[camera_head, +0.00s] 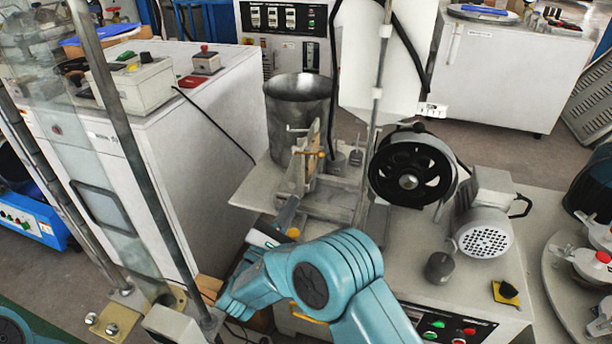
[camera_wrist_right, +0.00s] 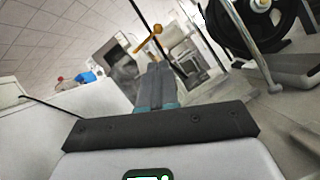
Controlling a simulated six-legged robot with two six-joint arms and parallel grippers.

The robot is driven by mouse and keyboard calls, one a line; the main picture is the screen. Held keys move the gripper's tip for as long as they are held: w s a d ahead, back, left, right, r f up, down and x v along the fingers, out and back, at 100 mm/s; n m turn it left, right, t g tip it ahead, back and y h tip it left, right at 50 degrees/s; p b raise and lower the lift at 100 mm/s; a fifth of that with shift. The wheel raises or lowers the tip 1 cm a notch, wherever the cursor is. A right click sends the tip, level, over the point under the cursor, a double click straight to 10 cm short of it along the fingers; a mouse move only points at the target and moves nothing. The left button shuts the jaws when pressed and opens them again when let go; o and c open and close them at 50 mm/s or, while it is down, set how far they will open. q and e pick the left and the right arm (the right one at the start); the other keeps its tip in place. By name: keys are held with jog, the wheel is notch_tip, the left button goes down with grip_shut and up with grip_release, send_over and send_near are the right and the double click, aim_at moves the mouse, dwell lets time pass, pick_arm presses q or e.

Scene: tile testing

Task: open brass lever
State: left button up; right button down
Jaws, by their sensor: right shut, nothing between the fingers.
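The brass lever (camera_head: 314,154) is a small golden handle on the upright fixture in front of the metal cylinder. In the right wrist view the brass lever (camera_wrist_right: 148,40) shows just beyond my fingertips, with a rounded end at its top. My right gripper (camera_head: 292,203) is shut and empty, pointing up toward the fixture from below. It also shows in the right wrist view (camera_wrist_right: 159,66), fingers together. The fingertips look close below the lever, but I cannot tell whether they touch it. My left gripper is not in view.
The open metal cylinder (camera_head: 298,92) stands behind the lever. A black wheel (camera_head: 411,172) and a grey motor (camera_head: 484,228) sit to the right on the machine. A white cabinet (camera_head: 197,130) is to the left. A vertical metal rod (camera_head: 374,115) stands right of the lever.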

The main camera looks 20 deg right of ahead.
aim_at(311, 153)
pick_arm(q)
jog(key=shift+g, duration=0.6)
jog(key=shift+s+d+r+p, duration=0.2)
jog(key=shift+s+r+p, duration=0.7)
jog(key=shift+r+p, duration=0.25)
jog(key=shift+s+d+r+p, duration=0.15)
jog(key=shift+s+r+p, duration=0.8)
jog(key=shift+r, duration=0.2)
pick_arm(e)
jog(key=x, duration=0.9)
jog(key=shift+w+d+r, duration=0.25)
jog(key=shift+w, duration=0.1)
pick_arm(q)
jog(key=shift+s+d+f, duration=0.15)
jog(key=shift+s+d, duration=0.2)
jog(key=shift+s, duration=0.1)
pick_arm(e)
jog(key=shift+n+t, duration=0.4)
jog(key=shift+n, duration=0.1)
